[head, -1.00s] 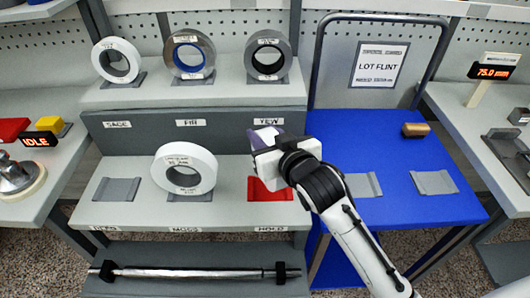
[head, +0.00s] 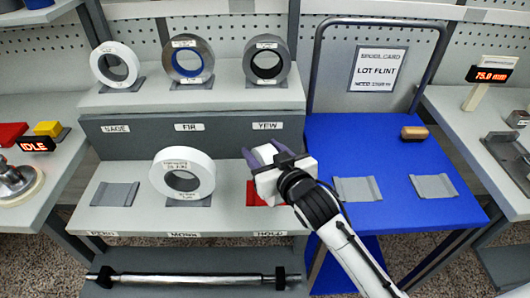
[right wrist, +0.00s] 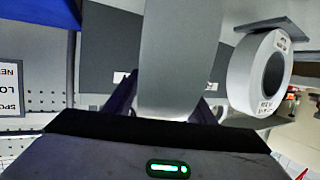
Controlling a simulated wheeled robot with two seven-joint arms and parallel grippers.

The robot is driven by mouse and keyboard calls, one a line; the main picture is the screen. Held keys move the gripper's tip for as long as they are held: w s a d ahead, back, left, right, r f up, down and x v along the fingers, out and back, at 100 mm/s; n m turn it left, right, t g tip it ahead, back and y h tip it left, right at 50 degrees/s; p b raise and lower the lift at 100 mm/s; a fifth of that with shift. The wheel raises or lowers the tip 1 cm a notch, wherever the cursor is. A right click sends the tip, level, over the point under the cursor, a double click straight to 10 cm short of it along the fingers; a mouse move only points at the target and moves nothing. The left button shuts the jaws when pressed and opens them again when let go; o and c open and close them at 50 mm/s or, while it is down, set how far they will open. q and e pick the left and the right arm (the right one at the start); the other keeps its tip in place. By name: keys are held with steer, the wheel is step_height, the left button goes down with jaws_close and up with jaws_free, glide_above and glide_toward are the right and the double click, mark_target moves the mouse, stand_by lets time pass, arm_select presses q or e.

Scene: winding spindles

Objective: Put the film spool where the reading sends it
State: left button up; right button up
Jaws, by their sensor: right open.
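My right gripper (head: 262,158) is open over the red cradle (head: 256,196) marked HOLD. A pale rounded thing (right wrist: 178,55), apparently a spool seen edge-on, is between its dark purple fingers in the right wrist view; its top shows in the head view (head: 265,152). My wrist hides the rest, and I cannot tell whether it touches the cradle. A white spool (head: 162,178) stands on the middle lower cradle. Several spools stand above: white (head: 101,66), grey with blue core (head: 176,60), grey (head: 255,64). The readout (head: 490,74) shows 75.0. My left gripper is out of view.
The left lower cradle (head: 115,194) is empty. A sign (head: 36,144) reads IDLE. A metal bar (head: 190,277) lies below.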

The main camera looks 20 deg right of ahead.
steer(key=v, duration=1.2)
steer(key=shift+a+f, duration=0.1)
